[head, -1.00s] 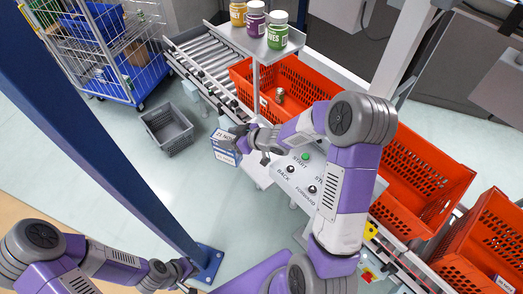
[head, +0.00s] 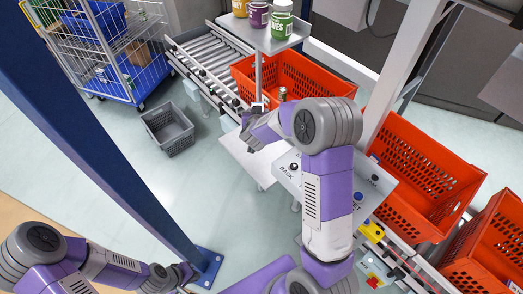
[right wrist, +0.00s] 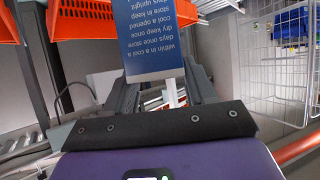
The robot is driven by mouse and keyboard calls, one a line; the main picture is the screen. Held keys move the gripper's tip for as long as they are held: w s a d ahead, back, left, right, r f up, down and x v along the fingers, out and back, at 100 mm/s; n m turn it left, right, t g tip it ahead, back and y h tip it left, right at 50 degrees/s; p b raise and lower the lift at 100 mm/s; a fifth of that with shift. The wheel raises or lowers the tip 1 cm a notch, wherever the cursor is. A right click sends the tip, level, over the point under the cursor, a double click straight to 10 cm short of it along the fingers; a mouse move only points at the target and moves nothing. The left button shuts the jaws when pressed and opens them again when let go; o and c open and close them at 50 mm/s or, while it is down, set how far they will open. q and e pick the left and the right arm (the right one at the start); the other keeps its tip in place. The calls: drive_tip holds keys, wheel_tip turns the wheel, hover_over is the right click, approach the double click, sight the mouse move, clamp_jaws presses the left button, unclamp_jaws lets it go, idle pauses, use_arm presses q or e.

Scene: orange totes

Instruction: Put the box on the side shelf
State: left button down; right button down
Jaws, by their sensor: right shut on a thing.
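The box (right wrist: 150,40) shows in the right wrist view as a dark blue face with white upside-down print and a white lower edge. My right gripper (right wrist: 163,88) is shut on it, one finger on each side. In the head view my right gripper (head: 259,110) is beside the shelf post and mostly hidden by its wrist; I cannot make out the box there. A small grey shelf (head: 283,38) on a post holds jars. A lower pale plate (head: 238,158) beside the control panel is bare. My left gripper (head: 187,276) is low at the left, too small to judge its jaws.
Orange totes (head: 420,165) line the conveyor, with a roller section (head: 200,58) at the upper left. A control panel (head: 290,180) is below my right arm. A grey crate (head: 168,130) sits on the floor. A wire cart (head: 95,50) and blue post (head: 110,140) stand left.

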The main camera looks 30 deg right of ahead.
drive_tip(key=shift+s+d+f+m+h, duration=0.15)
drive_tip(key=shift+s+f+m+h, duration=0.3)
drive_tip(key=shift+f+m+h, duration=0.2)
drive_tip(key=shift+g, duration=0.4)
wheel_tip(320, 180, down, 6)
drive_tip(key=shift+s+r+b, duration=0.1)
drive_tip(key=shift+b, duration=1.05)
drive_tip(key=shift+f+b, duration=0.55)
drive_tip(key=shift+f, duration=1.55)
drive_tip(key=shift+r, duration=0.1)
drive_tip(key=shift+c, duration=1.8)
unclamp_jaws()
drive_tip(key=shift+f, duration=0.25)
